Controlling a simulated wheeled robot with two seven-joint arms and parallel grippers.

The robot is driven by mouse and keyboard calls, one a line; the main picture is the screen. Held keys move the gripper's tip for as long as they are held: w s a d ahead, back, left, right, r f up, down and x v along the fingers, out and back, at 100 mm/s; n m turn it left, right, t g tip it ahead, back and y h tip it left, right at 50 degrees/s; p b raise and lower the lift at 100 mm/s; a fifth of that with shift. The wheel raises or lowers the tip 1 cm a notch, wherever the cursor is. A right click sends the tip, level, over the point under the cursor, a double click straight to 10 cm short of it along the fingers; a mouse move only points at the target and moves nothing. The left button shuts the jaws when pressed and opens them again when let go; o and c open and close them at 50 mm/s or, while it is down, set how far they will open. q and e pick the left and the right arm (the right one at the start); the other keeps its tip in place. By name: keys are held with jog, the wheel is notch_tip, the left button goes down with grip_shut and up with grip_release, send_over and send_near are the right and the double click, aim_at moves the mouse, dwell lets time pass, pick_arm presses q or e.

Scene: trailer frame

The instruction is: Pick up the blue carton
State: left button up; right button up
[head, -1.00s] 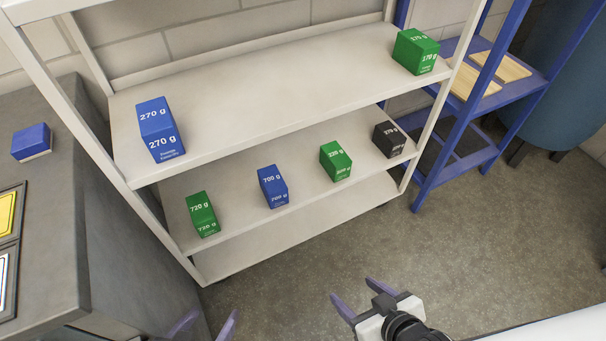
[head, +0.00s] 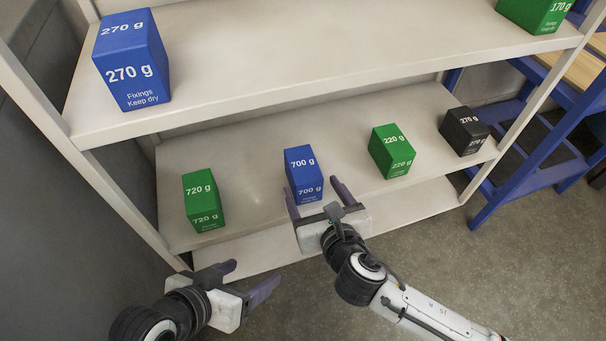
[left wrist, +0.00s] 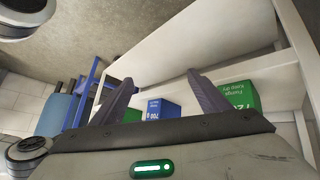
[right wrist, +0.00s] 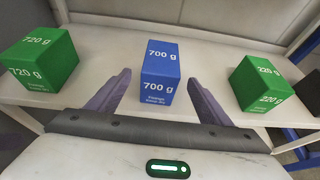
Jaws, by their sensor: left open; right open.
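Two blue cartons show in the head view. The larger one, marked 270 g (head: 133,62), stands on the upper shelf at the left. The other, marked 700 g (head: 304,174), stands on the lower shelf; it also shows in the right wrist view (right wrist: 160,72) and the left wrist view (left wrist: 163,110). My right gripper (head: 322,192) is open and empty in front of the 700 g carton, which lies ahead between its fingers in the right wrist view (right wrist: 155,92). My left gripper (head: 248,279) is open and empty, lower and to the left, in front of the rack.
On the lower shelf (head: 255,150), a green 720 g carton (head: 204,200) stands left of the blue one. A green 220 g carton (head: 391,151) and a black 270 g carton (head: 464,131) stand right. A green carton (head: 535,12) is on the upper shelf (head: 330,50).

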aim_at(310, 186)
jog(key=b+x, duration=0.1)
jog(key=x, duration=0.1)
jog(key=shift+w+a+f, duration=0.1)
jog(key=shift+w+f, duration=0.15)
jog(key=shift+w, duration=0.05)
jog(key=shift+w+a+f, duration=0.15)
jog(key=shift+w+f, duration=0.05)
jog(key=shift+w, duration=0.3)
jog(key=b+x, duration=0.3)
jog(key=x, duration=0.1)
jog(key=shift+w+f+b, duration=0.2)
jog(key=shift+f+b, duration=0.05)
jog(key=shift+b, duration=0.05)
jog(key=shift+w, duration=0.3)
pick_arm(q)
jog(key=d+r+h, duration=0.1)
jog(key=w+d+r+t+h, duration=0.1)
jog(key=d+r, duration=0.1)
jog(key=shift+r+t, duration=0.3)
pick_arm(e)
jog(key=shift+c, duration=0.5)
jog(key=c, duration=1.4)
jog(key=shift+r, duration=0.2)
jog(key=shift+c, duration=1.2)
